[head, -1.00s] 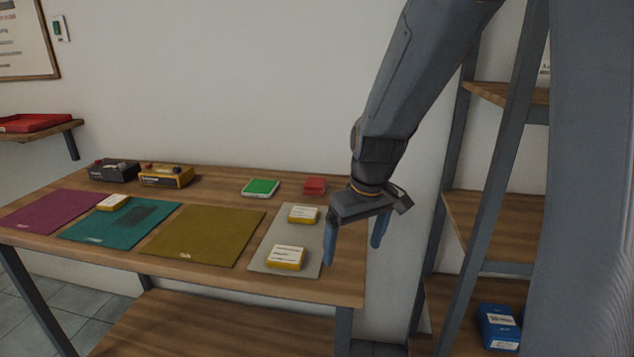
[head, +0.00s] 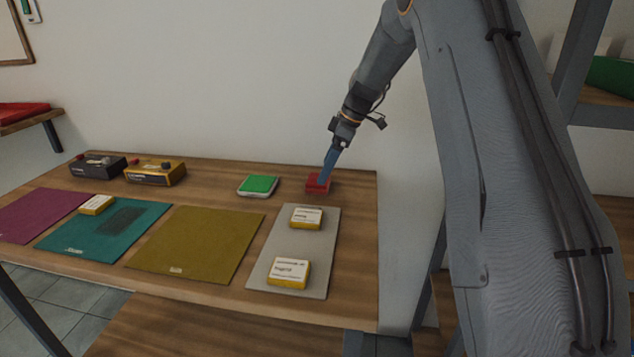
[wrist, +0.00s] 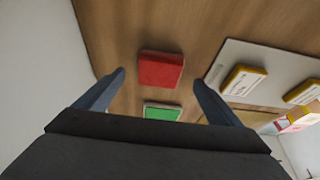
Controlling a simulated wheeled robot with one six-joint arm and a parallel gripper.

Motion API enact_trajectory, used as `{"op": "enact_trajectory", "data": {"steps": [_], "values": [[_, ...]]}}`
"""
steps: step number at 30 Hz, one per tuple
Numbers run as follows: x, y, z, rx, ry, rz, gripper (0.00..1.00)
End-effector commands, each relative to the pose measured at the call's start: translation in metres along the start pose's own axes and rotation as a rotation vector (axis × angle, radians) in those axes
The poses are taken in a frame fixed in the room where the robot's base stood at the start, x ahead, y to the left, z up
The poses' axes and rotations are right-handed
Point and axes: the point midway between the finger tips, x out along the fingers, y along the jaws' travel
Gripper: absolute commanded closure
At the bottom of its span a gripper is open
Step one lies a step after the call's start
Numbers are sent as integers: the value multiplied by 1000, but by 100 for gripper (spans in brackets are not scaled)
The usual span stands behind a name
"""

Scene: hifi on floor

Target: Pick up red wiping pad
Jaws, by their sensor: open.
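The red wiping pad (head: 313,185) lies on the wooden table near its back right corner. My gripper (head: 325,180) is at the pad in the head view, with its blue fingers pointing down and partly covering it. In the wrist view the red pad (wrist: 161,69) lies ahead of and between the two spread fingertips (wrist: 158,78). The fingers stand apart with nothing between them that I can see being held. Whether a finger touches the pad cannot be told.
A green pad (head: 259,185) lies left of the red one. Yellow-edged boxes (head: 306,217) sit on a grey mat (head: 262,272) in front. Two devices, one black (head: 98,167) and one yellow (head: 155,173), stand at the back left. A wall rises behind the table.

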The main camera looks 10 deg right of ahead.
Motion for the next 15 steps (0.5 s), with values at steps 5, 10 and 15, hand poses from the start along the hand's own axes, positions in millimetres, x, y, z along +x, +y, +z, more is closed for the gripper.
{"op": "enact_trajectory", "data": {"steps": [5, 10, 15], "values": [[18, -1, -2, 1, -1, -2, 12], [41, -1, -4, 0, -1, -2, 12], [51, 0, -4, -2, -1, 0, 12]]}}
